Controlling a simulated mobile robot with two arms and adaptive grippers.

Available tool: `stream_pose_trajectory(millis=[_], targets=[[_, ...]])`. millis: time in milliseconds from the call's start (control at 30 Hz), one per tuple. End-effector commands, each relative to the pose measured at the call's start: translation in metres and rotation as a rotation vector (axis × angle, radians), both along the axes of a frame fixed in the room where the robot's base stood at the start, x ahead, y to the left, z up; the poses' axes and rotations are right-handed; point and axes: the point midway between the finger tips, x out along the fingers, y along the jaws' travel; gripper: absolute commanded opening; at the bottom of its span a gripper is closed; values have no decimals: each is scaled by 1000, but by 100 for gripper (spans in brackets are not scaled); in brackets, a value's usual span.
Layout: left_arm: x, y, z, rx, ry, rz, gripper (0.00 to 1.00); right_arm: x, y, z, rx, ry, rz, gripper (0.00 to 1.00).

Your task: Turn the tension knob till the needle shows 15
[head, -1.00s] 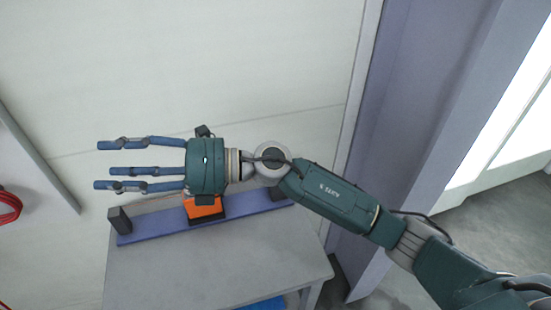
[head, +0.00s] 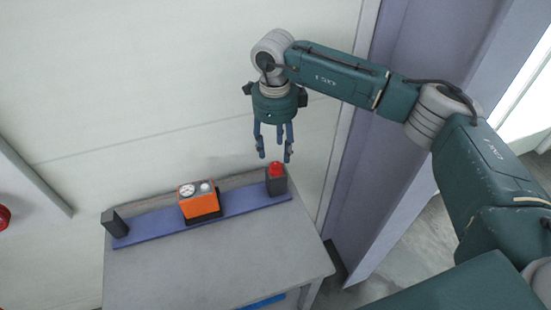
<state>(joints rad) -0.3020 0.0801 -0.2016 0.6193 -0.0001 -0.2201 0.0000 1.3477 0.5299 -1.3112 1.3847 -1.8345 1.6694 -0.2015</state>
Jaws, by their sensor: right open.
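An orange box (head: 197,205) stands near the middle of a blue-violet rail on a grey table. A round white dial (head: 187,190) and a small pale knob (head: 205,187) are on its top. The needle's reading is too small to tell. My right gripper (head: 274,157) is open and empty, with its fingers pointing down. In the picture it is just above a red button on a dark block at the rail's right end, to the right of the orange box. It appears apart from the button. My left gripper is not in view.
The dark block with the red button (head: 276,170) stands at the right end of the rail (head: 155,225). Another dark block (head: 114,222) stands at the left end. The front of the grey table (head: 220,262) is clear. A pale wall is behind and a violet post (head: 375,190) is at right.

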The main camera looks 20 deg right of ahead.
Motion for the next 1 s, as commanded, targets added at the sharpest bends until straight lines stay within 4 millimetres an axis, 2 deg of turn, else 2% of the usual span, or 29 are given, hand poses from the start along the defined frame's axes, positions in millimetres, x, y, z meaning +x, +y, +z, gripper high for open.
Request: stream_pose_trajectory(millis=[33, 200, 400, 767, 900, 1000], targets=[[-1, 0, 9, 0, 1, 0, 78, -1, 0, -7, 0, 6, 0, 47], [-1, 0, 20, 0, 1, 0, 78, 0, 0, -38, 1, 4, 1, 47], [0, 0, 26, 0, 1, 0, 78, 2, 0, -61, 3, 1, 1, 47], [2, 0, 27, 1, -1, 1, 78, 2, 0, -68, 4, -1, 1, 47], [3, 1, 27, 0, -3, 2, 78, 2, 0, -67, 4, -1, 1, 19], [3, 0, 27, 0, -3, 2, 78, 2, 0, -67, 4, -1, 2, 2]])
